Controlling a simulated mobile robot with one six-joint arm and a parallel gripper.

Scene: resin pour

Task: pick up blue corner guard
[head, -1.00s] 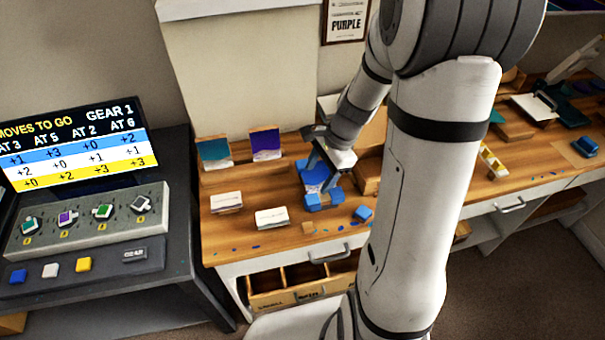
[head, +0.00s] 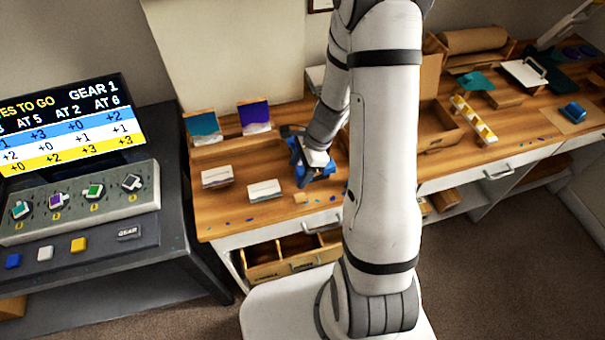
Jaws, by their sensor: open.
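My gripper (head: 312,172) is open and points down over the bench left of my upright arm link. Blue pieces (head: 297,152) show tight around its fingers. I cannot tell which of them is the blue corner guard, or whether the fingers touch it, because the wrist covers much of this spot. Another blue object (head: 573,112) lies far off on a tan mat (head: 566,127) at the right end of the bench.
Two white stacks (head: 265,190) lie left of the gripper, with teal and purple sample cards (head: 254,117) behind. A small wooden block (head: 301,198) sits near the front edge. A wooden box (head: 437,130) stands right of my arm. A button console (head: 80,205) is at left.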

